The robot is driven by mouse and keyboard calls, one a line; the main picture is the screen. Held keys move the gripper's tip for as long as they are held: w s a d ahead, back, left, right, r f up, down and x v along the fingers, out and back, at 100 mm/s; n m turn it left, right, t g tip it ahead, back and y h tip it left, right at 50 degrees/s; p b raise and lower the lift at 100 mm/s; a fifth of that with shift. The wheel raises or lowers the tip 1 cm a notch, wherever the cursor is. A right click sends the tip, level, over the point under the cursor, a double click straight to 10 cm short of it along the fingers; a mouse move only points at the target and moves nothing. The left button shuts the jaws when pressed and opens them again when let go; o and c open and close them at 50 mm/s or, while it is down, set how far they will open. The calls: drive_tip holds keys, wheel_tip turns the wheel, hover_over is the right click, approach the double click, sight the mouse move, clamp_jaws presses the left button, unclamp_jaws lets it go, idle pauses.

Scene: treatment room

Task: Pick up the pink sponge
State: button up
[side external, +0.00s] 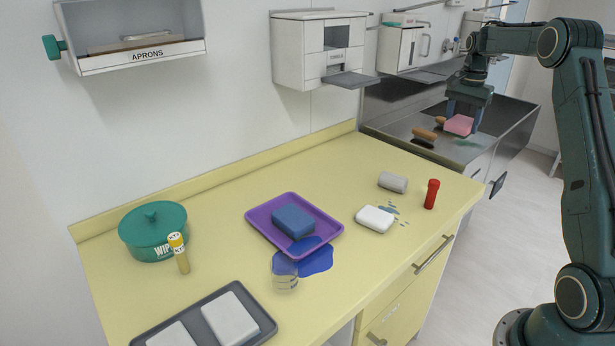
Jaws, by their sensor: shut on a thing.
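The pink sponge (459,125) is at the back right in the side external view, over the metal sink area beyond the yellow counter. My gripper (465,115) points down and is shut on the pink sponge, with its fingers at the sponge's sides. The sponge seems held above the metal surface, but the exact gap is hard to judge. The gripper hides part of the sponge's top.
Brown-handled items (424,134) lie on the metal sink surface (400,128) left of the sponge.

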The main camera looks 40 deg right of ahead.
sight(462, 121)
drive_tip(key=shift+r, duration=1.65)
drive_tip(key=shift+f, duration=0.1)
